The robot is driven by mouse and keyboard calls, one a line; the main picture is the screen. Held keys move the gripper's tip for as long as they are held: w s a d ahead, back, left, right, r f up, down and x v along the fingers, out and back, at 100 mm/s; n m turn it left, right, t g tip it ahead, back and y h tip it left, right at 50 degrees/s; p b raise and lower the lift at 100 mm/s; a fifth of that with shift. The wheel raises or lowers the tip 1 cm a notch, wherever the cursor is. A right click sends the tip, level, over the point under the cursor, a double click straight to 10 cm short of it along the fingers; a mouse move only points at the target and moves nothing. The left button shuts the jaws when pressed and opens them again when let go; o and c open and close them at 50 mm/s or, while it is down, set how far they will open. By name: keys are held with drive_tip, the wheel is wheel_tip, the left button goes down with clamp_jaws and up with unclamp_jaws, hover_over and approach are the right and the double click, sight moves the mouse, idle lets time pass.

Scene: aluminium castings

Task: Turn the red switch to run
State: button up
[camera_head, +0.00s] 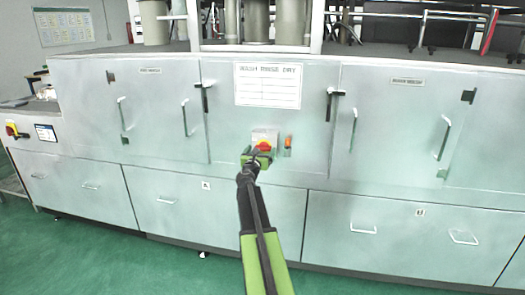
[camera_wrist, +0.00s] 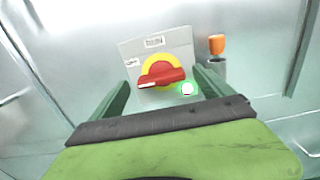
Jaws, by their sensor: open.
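The red switch (camera_head: 264,147) is a rotary handle on a yellow disc, fixed to a pale plate on the front of the machine. In the wrist view the red switch (camera_wrist: 162,78) lies nearly level, its left end slightly lower, with a white mark at that end. Small white labels sit above and left of the disc; their words are too small to read. My green gripper (camera_head: 259,157) is open right in front of the switch. In the wrist view its dark green fingers stand on either side of the handle; I cannot tell whether they touch it.
An orange lamp or button (camera_wrist: 217,44) sits just right of the switch plate. A WASH RINSE DRY sign (camera_head: 268,85) is above it. Doors with bar handles (camera_head: 354,127) flank it, and drawers (camera_head: 365,229) lie below. The green floor (camera_head: 130,265) in front is clear.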

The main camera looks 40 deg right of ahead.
drive_tip(key=shift+x, duration=0.95)
drive_tip(key=c, duration=1.4)
